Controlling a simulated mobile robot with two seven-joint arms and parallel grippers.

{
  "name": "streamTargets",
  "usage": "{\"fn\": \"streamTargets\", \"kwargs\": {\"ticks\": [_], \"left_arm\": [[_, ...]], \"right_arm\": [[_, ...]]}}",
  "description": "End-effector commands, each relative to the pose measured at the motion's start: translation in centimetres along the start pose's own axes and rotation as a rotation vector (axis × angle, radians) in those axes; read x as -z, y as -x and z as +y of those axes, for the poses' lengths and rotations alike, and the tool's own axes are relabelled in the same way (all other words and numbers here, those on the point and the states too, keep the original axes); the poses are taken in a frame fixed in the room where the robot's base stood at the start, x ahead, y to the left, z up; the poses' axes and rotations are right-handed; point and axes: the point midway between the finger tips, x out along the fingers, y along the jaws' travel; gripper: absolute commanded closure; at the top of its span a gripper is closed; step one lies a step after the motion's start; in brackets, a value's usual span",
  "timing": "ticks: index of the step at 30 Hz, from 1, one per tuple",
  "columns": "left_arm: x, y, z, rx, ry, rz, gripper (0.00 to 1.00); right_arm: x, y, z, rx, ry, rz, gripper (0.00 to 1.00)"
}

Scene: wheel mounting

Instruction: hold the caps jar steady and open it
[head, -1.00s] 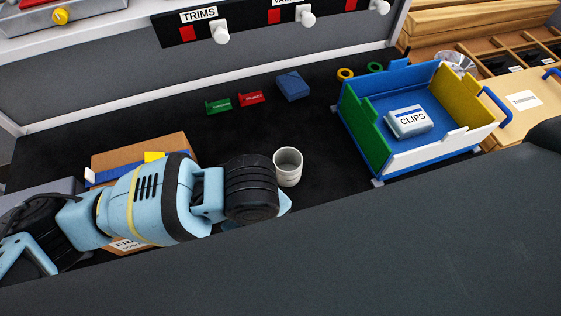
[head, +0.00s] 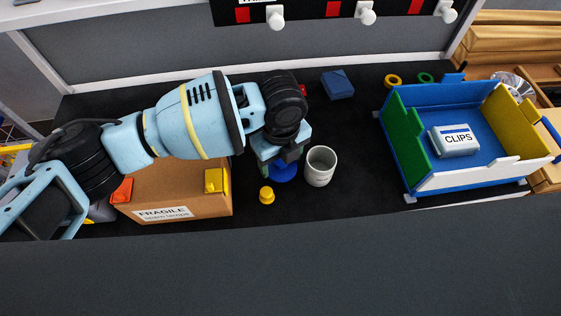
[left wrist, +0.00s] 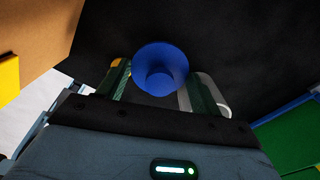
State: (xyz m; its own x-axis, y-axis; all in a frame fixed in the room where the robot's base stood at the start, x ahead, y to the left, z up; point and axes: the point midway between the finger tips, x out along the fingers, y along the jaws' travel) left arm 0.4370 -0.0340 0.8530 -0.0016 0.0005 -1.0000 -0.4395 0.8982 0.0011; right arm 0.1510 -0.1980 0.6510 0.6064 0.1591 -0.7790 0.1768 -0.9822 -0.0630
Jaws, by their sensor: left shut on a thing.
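A blue round thing (head: 284,174), which I take to be the caps jar, stands on the dark bench just right of the cardboard box. No label on it shows. In the left wrist view its round blue top (left wrist: 160,72) sits between the two fingers, with a smaller darker round part inside its outline. My left gripper (head: 283,158) reaches down over it and is shut on it; the gripper hides part of it in the head view. The left gripper also shows in the left wrist view (left wrist: 155,92). My right gripper is in neither view.
A grey cup (head: 320,166) stands close on the right. A yellow knobbed piece (head: 266,195) is in front. The cardboard box (head: 190,205) is at left. A multicoloured bin (head: 400,150) holding a CLIPS pack (head: 455,140) is at right. Bench between cup and bin is clear.

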Motion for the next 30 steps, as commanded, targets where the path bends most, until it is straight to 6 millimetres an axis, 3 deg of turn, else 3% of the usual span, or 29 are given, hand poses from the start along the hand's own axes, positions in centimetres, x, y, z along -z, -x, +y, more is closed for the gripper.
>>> {"fn": "streamTargets", "kwargs": {"ticks": [5,13,25,26,30], "left_arm": [[-0.7,-0.1,-0.4,0.0,0.003,0.0,0.62],[-0.7,-3.5,-0.4,-0.001,0.002,0.0,0.62],[-0.7,-4.0,-0.4,0.0,0.001,0.0,0.62],[-0.7,-3.9,-0.4,0.001,0.001,-0.001,0.31],[-0.7,-3.9,-0.4,0.001,0.001,-0.001,0.13]], "right_arm": [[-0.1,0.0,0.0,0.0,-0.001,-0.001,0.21],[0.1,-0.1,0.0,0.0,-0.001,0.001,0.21],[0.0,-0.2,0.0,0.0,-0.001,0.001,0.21],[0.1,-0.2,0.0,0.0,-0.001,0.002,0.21],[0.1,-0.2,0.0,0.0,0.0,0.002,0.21]]}}
